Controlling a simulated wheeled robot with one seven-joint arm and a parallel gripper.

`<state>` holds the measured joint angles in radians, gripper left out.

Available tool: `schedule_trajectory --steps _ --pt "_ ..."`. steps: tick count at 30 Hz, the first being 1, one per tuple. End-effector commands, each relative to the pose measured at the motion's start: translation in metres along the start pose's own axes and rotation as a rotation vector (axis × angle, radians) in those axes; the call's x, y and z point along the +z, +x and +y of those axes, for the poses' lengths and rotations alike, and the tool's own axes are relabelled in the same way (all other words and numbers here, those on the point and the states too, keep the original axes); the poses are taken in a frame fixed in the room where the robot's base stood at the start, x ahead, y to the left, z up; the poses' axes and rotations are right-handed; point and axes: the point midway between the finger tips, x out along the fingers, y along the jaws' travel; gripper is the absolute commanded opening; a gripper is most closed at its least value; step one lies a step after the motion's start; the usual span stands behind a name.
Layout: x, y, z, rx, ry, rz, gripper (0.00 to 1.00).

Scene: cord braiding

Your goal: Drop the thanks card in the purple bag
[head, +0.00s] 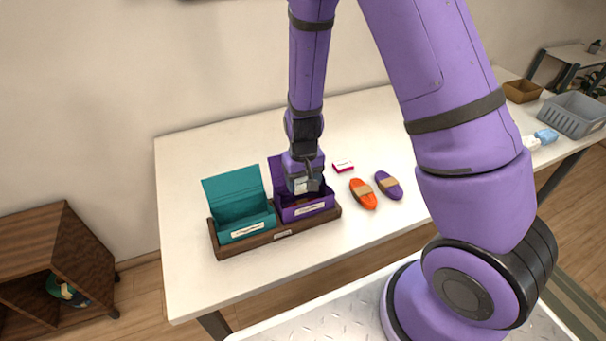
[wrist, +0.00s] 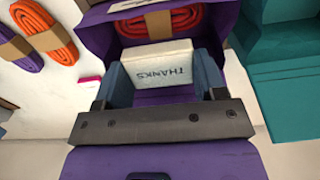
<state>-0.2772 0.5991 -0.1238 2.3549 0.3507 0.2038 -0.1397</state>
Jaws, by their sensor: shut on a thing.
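My gripper (head: 306,187) points down into the open purple bag (head: 318,211), a box-like container with a raised lid, on the table. In the wrist view my gripper (wrist: 163,75) is shut on the thanks card (wrist: 160,60), a thick white block marked THANKS, with one finger at each side. The purple bag (wrist: 100,27) surrounds the card in that view, and an orange cord bundle (wrist: 170,20) lies inside it, beyond the card. Whether the card touches the cord or the bag's floor cannot be told.
An open teal container (head: 243,215) stands left of the purple one in the same wooden tray (head: 282,236). Orange (head: 363,194) and purple (head: 388,185) cord bundles and a small pink-and-white box (head: 343,166) lie to the right. The table's left side is clear.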

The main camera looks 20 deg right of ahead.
Motion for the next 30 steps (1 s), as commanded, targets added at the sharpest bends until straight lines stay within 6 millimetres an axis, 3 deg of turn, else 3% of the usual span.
schedule_trajectory --steps 13,14,17,30 --pt "-0.0003 0.0062 -0.0001 0.0 0.0 0.001 0.43" --pt "-0.0003 0.0061 -0.0001 0.0 0.0 0.001 0.71" --pt "-0.0003 0.0061 -0.0001 0.0 0.0 0.001 0.94" --pt "-0.0007 -0.0033 -0.0003 0.0 0.0 0.003 0.94"
